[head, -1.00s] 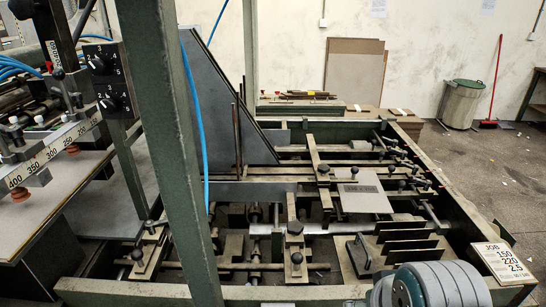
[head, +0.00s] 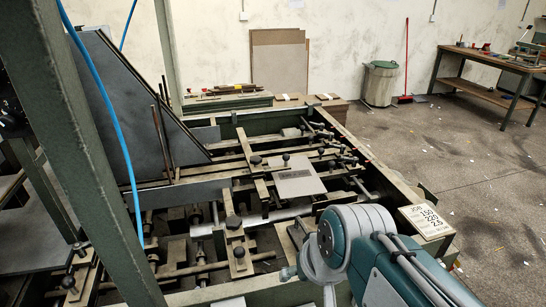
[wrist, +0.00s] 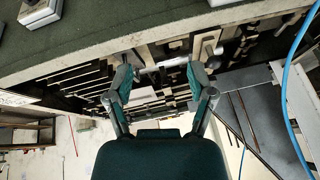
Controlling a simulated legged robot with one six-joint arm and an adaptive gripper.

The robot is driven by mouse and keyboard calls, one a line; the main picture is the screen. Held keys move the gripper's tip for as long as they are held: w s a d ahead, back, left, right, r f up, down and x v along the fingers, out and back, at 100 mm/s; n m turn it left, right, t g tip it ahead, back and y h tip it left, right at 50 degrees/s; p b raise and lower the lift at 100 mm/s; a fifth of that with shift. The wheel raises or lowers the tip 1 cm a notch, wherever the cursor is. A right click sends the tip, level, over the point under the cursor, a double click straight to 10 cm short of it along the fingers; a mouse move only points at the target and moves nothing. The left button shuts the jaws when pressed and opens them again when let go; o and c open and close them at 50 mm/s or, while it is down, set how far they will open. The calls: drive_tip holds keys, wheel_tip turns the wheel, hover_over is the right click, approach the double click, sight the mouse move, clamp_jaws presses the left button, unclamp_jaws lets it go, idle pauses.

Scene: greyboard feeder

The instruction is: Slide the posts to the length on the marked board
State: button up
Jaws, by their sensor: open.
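The marked board (head: 427,221) sits on the frame's near right corner and reads JOB, 150, 220, 2.5. Black-knobbed posts stand on the feeder's bars: one (head: 234,224) on the near crossbar, one (head: 239,256) just below it, and one (head: 256,161) farther back. Several smaller knobs line the right rail. A grey plate (head: 300,183) lies on the bars at the middle right. My gripper (wrist: 163,82) is open in the wrist view, its fingers apart with feeder bars behind them. No post is clearly between them. The gripper does not show in the head view.
A green upright (head: 85,170) and a blue hose (head: 117,130) block part of the feeder's left side. A slanted grey panel (head: 125,105) stands behind them. A bin (head: 380,84), a red broom (head: 405,70) and a workbench (head: 490,62) stand beyond open floor.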

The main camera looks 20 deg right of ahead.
drive_tip(key=w+a+m+g+y, duration=0.1)
drive_tip(key=w+a+m+y, duration=0.1)
drive_tip(key=w+m+y, duration=0.65)
drive_tip(key=m+t, duration=1.1)
drive_tip(key=m, duration=0.6)
approach(286, 161)
drive_tip(key=x, duration=1)
drive_tip(key=shift+w+d+r, duration=0.15)
drive_tip(key=shift+w+r, duration=0.1)
drive_tip(key=shift+w, duration=0.35)
clamp_jaws()
